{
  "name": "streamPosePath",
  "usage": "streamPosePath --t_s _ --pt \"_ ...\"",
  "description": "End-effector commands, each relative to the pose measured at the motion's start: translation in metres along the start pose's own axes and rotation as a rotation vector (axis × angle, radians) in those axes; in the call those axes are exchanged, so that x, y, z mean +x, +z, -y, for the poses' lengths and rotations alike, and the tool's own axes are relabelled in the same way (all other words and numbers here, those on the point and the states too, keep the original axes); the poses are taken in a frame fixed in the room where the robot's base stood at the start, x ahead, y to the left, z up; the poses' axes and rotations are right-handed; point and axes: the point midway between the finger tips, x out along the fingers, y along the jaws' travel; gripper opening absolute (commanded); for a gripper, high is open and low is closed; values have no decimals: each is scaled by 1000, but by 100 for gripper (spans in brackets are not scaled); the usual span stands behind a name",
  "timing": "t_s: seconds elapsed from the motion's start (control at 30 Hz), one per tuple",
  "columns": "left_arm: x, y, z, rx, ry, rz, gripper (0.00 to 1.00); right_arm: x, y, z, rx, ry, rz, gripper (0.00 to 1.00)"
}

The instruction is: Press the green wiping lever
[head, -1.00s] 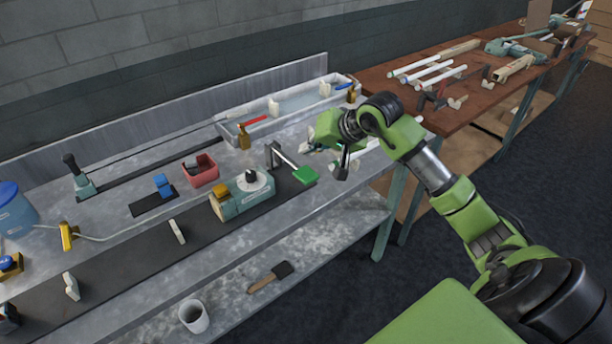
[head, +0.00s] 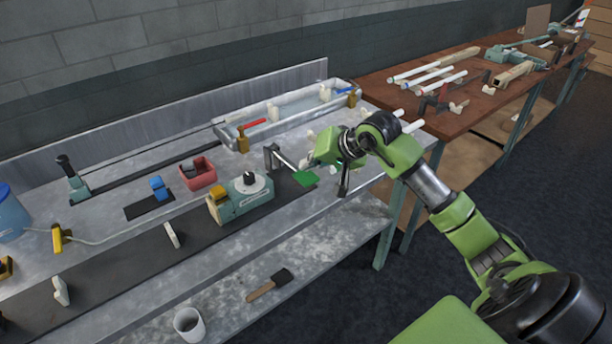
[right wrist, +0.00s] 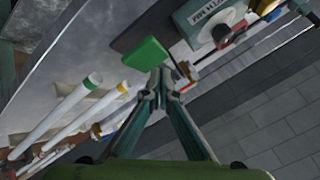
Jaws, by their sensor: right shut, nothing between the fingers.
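The green wiping lever (head: 305,178) is a flat green pad at the end of a thin arm from a grey post (head: 271,158), near the bench's front right. In the right wrist view the green pad (right wrist: 147,55) lies just beyond and slightly left of my fingertips. My right gripper (head: 343,188) points down, shut and empty, just right of the pad in the head view. In the right wrist view its fingertips (right wrist: 161,82) are close together. I cannot tell whether they touch the pad. My left gripper is not in view.
A teal machine with a white dial (head: 240,198) stands left of the lever. A grey trough (head: 300,112) lies behind it. White tubes (right wrist: 65,108) lie beside the gripper in the wrist view. A brown table (head: 450,118) stands at right. Dark floor is clear in front.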

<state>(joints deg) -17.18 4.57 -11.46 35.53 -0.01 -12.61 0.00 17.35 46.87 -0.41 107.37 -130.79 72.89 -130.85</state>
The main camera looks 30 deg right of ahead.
Motion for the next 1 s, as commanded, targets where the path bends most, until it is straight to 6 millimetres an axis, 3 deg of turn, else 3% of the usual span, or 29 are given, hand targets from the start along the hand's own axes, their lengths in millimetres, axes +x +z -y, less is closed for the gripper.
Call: streamPosePath --t_s 0.77,1.0 --pt "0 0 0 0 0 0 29 0 0 0 0 0 0 0" --pt "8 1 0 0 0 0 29 4 3 -3 -2 0 0 0"
